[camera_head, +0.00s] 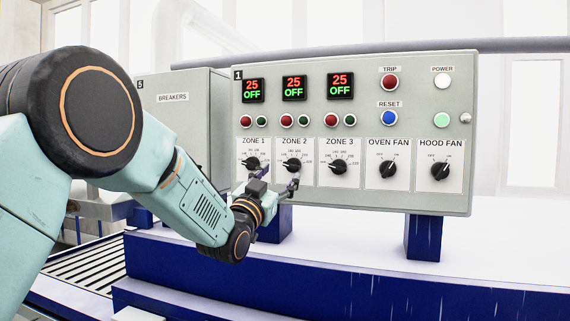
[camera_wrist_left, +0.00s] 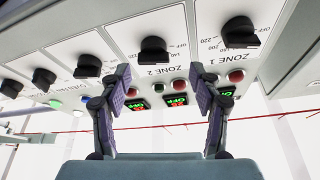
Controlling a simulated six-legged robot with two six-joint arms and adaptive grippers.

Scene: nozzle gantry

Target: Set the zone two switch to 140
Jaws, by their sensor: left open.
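The zone 2 switch is a black rotary knob (camera_head: 295,165) on a white plate on the grey control panel. In the left wrist view, which is upside down, this knob (camera_wrist_left: 153,50) shows beyond and between my fingers. Its exact pointer setting is too small to read; the zone 2 display (camera_head: 294,88) reads 25 OFF. My left gripper (camera_head: 272,183) is open and empty, just below and in front of the zone 1 and zone 2 knobs. In the wrist view its two fingers (camera_wrist_left: 160,85) are wide apart, with no visible contact on the knob. My right gripper is not in view.
The zone 1 knob (camera_head: 252,163) and zone 3 knob (camera_head: 338,167) flank it closely. Red and green buttons sit above. Oven fan (camera_head: 388,169) and hood fan (camera_head: 440,170) knobs are further right. A breakers box (camera_head: 174,125) stands left. A blue beam (camera_head: 400,275) runs below the panel.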

